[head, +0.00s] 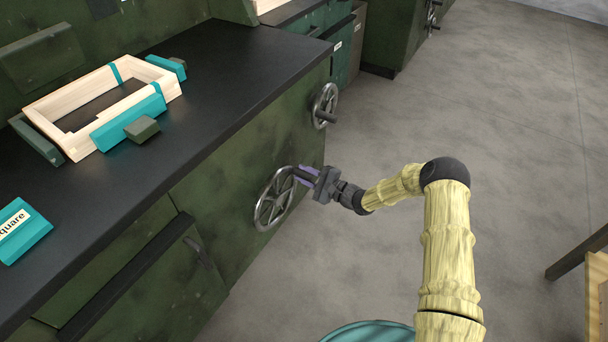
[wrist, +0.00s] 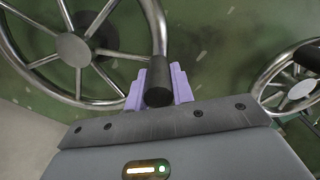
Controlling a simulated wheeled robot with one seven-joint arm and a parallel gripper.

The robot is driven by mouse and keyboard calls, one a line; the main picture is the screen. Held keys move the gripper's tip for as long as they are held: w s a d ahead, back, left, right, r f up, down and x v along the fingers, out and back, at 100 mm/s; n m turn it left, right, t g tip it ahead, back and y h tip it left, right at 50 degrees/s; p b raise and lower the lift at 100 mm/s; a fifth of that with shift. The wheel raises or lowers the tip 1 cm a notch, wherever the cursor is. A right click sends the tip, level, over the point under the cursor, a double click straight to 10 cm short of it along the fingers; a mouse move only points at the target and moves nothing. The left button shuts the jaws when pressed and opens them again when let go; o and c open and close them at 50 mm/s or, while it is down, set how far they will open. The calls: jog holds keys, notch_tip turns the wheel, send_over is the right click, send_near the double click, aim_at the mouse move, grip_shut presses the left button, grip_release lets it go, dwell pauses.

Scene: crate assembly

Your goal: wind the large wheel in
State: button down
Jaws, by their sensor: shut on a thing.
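The large wheel (head: 273,199) is a grey metal handwheel with spokes on the green front of the bench. In the wrist view the large wheel (wrist: 73,50) fills the upper left, with a dark round handle standing out from its rim. My gripper (head: 308,175) is at the upper right of the wheel. In the wrist view the purple fingers of my gripper (wrist: 159,88) are shut on this dark handle (wrist: 158,85), one finger on each side. Part of the handle is hidden between the fingers.
A smaller handwheel (head: 324,105) sits farther along the bench front. On the black bench top (head: 215,75) lies a pale wooden frame (head: 60,100) with teal clamps. A teal block labelled "quare" (head: 18,235) lies at the left. The grey floor (head: 500,120) beside the bench is clear.

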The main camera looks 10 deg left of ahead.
jog(key=shift+s+f, duration=0.25)
jog(key=shift+f, duration=0.15)
jog(key=c, duration=1.3)
grip_release()
jog(key=shift+c, duration=0.2)
jog(key=shift+o, duration=0.7)
jog(key=shift+w+d+r, duration=0.1)
jog(key=shift+r, duration=0.05)
jog(key=shift+d+r+p, duration=0.15)
jog(key=shift+d+p, duration=0.15)
jog(key=shift+d, duration=0.25)
jog(key=p+v, duration=0.4)
jog(key=v, duration=1.2)
jog(key=shift+s, duration=0.2)
jog(key=shift+d, duration=0.15)
